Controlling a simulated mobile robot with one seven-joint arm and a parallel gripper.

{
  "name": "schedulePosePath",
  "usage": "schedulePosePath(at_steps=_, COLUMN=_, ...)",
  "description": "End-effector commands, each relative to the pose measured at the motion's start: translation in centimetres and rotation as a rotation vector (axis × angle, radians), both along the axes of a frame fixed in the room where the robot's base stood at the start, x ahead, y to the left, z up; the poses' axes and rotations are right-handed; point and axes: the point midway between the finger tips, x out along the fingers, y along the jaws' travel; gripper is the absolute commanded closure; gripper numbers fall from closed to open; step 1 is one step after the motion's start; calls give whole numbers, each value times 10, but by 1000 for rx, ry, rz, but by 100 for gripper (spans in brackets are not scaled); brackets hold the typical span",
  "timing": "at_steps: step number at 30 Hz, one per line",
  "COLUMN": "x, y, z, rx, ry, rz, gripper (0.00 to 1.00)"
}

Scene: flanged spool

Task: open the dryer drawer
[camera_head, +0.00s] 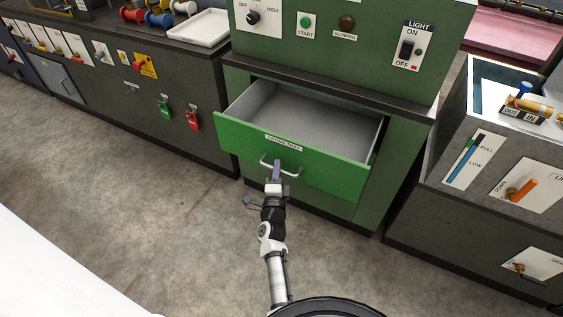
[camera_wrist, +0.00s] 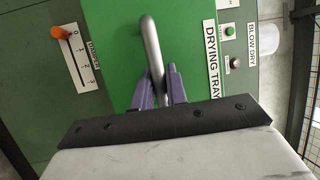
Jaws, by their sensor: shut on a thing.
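The dryer drawer (camera_head: 335,166) has a green front labelled as a drying tray and stands pulled out from the green dryer cabinet (camera_head: 400,160). Its grey inside (camera_head: 315,112) shows and looks empty. The drawer's metal bar handle (camera_head: 264,164) is on the middle of its front. My gripper (camera_head: 277,172) is at the handle. In the wrist view the purple fingers of my gripper (camera_wrist: 160,86) are shut around the lower part of the handle (camera_wrist: 150,42), one finger on each side.
Above the drawer are a dial (camera_head: 253,18), a green start button (camera_head: 306,22) and a light switch (camera_head: 407,48). A dark bench with a white tray (camera_head: 198,28) and spools stands at left, a grey unit (camera_head: 430,205) at right. The floor (camera_head: 150,220) in front is clear.

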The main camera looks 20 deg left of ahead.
Motion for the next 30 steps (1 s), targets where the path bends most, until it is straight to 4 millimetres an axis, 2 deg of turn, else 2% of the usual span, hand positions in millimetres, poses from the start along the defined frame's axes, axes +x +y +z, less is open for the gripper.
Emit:
schedulePosePath(at_steps=3, x=-20, y=1, z=2, rx=1, ry=2, rz=2, gripper=100)
schedulePosePath(at_steps=9, x=-44, y=2, z=1, rx=0, ry=0, rz=1, gripper=100)
schedulePosePath(at_steps=15, x=-52, y=2, z=1, rx=0, ry=-1, rz=1, gripper=100)
schedulePosePath(at_steps=24, x=-53, y=2, z=1, rx=0, ry=-1, rz=1, gripper=100)
schedulePosePath(at_steps=25, x=-53, y=2, z=1, rx=0, ry=-1, rz=1, gripper=84)
schedulePosePath(at_steps=30, x=-52, y=2, z=0, rx=0, ry=-1, rz=1, gripper=64)
